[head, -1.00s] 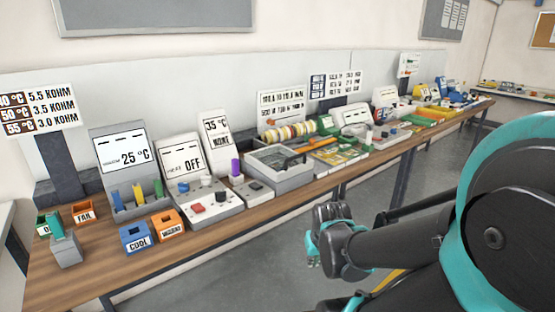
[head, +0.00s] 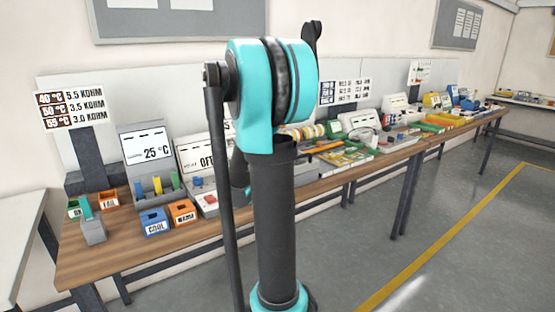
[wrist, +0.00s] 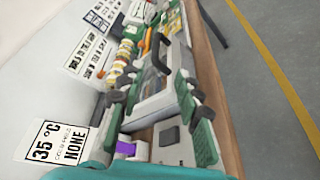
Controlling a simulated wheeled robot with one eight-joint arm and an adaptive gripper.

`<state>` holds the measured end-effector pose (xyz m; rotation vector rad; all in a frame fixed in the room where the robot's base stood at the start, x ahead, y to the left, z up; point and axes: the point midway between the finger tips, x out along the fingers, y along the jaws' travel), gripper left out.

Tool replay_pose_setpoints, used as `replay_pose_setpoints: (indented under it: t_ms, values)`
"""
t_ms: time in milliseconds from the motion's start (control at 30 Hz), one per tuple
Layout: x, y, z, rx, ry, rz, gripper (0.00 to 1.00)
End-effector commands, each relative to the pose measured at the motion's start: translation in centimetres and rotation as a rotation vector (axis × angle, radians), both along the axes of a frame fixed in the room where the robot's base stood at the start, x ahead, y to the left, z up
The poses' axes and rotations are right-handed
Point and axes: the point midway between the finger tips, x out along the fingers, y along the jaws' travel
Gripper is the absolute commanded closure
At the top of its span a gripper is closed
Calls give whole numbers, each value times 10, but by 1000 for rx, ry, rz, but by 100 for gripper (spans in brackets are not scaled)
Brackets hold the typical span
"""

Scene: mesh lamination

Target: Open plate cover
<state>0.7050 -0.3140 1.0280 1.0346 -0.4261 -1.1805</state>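The plate cover (wrist: 152,84) looks like a grey frame with a see-through pane on a grey box, with a dark handle (wrist: 160,52) at its far end, in the wrist view. My gripper (wrist: 157,86) is open and empty. Its two green fingers with black tips stand apart on either side of the frame in the picture; contact cannot be told. In the head view my arm hides most of the box, leaving only its right part (head: 307,173), and my fingers do not show clearly.
A grey unit with a purple part (wrist: 126,148) stands close below the gripper in the wrist view. A "35 °C NONE" sign (wrist: 58,141) stands at left. Several bins and devices line the wooden table (head: 130,240). The floor (head: 460,200) in front is open.

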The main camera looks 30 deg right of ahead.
Motion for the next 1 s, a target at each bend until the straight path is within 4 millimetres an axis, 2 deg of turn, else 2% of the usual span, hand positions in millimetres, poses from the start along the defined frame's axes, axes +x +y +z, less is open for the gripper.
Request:
replay_pose_setpoints:
  t_ms: [267, 800, 1000]
  values:
    - [11, -25, -2, -20, 9, -2, 66]
    - [50, -121, -25, -18, 7, -1, 66]
    - [61, -146, -31, -18, 8, 0, 66]
